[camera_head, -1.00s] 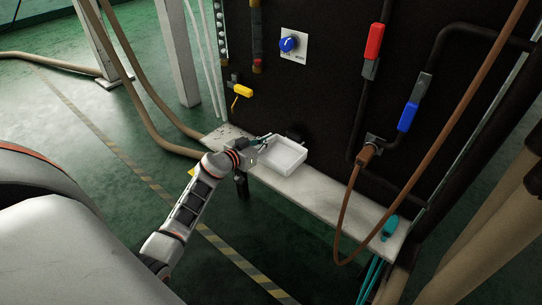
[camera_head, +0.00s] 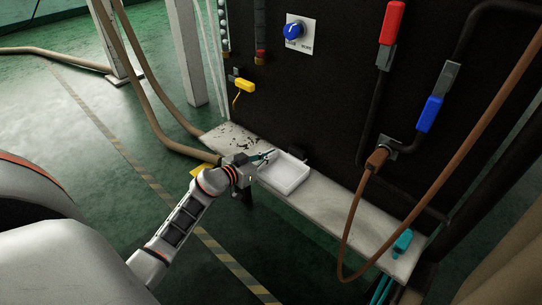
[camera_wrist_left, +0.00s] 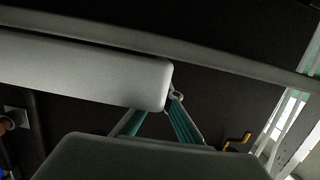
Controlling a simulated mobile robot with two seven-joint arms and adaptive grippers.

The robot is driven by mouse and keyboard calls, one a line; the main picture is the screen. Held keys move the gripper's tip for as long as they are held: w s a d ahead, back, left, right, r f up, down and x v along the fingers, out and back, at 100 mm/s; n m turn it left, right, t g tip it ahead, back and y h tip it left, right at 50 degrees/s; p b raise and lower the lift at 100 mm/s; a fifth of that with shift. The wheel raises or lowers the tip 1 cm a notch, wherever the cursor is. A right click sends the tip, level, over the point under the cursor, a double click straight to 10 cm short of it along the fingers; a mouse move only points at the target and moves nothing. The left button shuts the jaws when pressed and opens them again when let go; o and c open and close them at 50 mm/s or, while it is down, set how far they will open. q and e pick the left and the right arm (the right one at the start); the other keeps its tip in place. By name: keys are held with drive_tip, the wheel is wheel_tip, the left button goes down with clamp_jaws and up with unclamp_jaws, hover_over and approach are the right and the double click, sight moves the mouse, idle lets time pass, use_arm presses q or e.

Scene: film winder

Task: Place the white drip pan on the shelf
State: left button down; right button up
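The white drip pan (camera_head: 290,174) is a shallow open tray at the shelf (camera_head: 335,205) below the dark panel. It looks level; I cannot tell whether it touches the shelf or hovers just above it. My left gripper (camera_head: 268,155) reaches from the left to the pan's left edge. In the left wrist view, the pan (camera_wrist_left: 80,75) crosses from the left, and the teal fingers of my left gripper (camera_wrist_left: 165,100) converge at its end, apparently shut on its rim. One fingertip is hidden behind the pan.
A brown hose (camera_head: 349,220) hangs in front of the shelf's right part, near a teal handle (camera_head: 402,243). Dark debris lies on the shelf's left end. Yellow (camera_head: 245,86), red (camera_head: 391,23) and blue (camera_head: 430,114) valve handles and a blue knob (camera_head: 295,30) are above.

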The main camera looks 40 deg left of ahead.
use_arm(q)
drive_tip(key=shift+f, duration=0.1)
drive_tip(key=c, duration=2.3)
unclamp_jaws()
